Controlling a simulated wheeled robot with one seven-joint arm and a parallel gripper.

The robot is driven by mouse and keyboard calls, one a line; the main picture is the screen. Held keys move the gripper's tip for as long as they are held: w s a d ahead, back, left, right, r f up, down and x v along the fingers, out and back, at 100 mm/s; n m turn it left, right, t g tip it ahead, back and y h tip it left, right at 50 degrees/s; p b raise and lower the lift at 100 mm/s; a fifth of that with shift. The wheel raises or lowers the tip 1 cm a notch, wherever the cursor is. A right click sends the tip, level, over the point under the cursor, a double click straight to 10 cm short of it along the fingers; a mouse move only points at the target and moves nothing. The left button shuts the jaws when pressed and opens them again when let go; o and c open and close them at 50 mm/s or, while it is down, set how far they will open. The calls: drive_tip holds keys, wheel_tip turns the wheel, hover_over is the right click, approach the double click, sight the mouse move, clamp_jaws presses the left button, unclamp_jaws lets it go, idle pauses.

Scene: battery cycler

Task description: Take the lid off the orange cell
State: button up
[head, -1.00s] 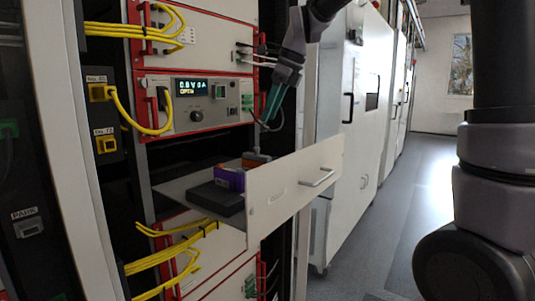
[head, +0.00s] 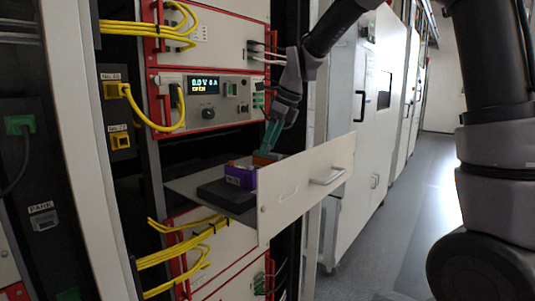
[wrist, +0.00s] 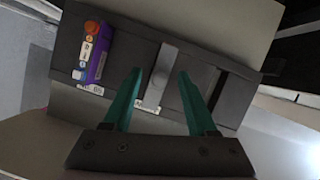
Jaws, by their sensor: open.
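The orange cell (head: 263,158) stands in the open drawer, behind and right of a purple cell (head: 240,177). Its top is mostly hidden by my gripper (head: 270,138), whose green fingers point down at it. The purple cell (wrist: 97,55) with an orange cap lies to the left.
The drawer's white front panel (head: 300,187) stands to the right. The cycler with a lit display (head: 204,86) is behind; yellow cables (head: 185,235) hang below.

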clamp_jaws()
